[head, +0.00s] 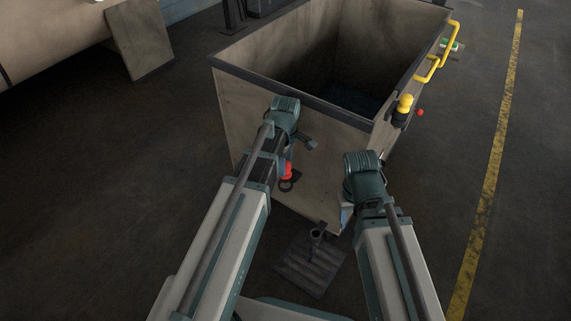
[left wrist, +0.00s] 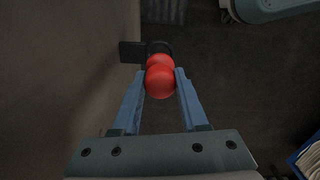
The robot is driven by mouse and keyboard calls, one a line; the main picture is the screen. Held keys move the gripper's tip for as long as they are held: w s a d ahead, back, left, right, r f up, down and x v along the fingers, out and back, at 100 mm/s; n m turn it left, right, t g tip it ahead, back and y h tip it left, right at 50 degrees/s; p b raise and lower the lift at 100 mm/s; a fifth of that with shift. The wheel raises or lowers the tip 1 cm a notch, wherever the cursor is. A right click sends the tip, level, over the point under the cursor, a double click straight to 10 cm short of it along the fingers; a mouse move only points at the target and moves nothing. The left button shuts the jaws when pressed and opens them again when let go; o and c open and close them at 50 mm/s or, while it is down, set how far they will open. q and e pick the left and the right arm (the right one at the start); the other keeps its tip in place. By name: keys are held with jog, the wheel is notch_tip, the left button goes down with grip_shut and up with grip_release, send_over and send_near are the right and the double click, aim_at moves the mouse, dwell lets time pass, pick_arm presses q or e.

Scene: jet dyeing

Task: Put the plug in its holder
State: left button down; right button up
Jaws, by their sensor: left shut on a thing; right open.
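The red plug (head: 288,168) is at the front wall of the large cart (head: 245,115), low and near its middle. In the left wrist view the plug (left wrist: 160,82) has a rounded red head between the two blue fingers of my left gripper (left wrist: 160,78), which is shut on it. The black holder (left wrist: 132,51) sticks out from the cart wall, just beyond the plug. My right gripper (head: 346,216) is open, by the cart's front right corner.
Yellow handles (head: 434,66) and a yellow knob (head: 404,103) are on the cart's right side. The floor is open to the left and right.

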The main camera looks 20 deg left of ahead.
pick_arm(q)
jog(key=shift+f+b, duration=1.85)
jog(key=shift+f, duration=0.2)
jog(key=shift+c, duration=1.8)
grip_release()
jog(key=shift+r, duration=0.1)
notch_tip(320, 180, up, 14)
jog(key=p, duration=1.4)
jog(key=shift+f, duration=0.2)
